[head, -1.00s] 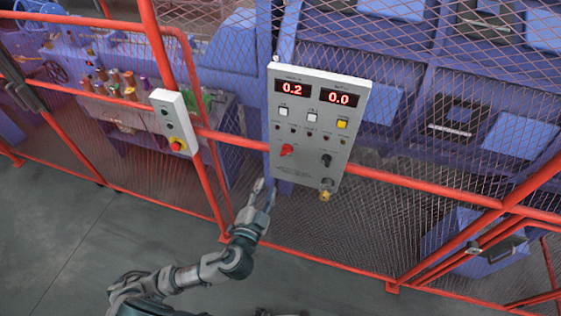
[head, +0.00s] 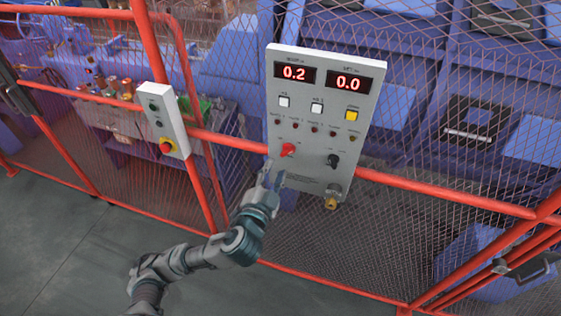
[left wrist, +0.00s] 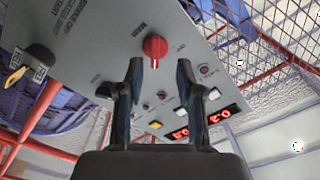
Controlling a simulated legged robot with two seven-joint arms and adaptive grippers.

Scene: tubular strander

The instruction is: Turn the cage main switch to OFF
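A grey control panel (head: 318,175) hangs on the red fence, with a red rotary knob (head: 288,150) at its lower left and a black knob (head: 333,160) to the right. My left gripper (head: 271,174) is just below and left of the red knob, fingers spread and empty. In the left wrist view, the red knob (left wrist: 155,47) appears beyond and between the open fingertips (left wrist: 160,64), apparently not touching them. The knob's set position is unclear. My right gripper is out of view.
A small box with a red emergency button (head: 166,145) is on the fence to the left. A red rail (head: 235,140) runs behind the panel. A brass-coloured fitting (head: 331,203) sticks out below it. Floor in front is clear.

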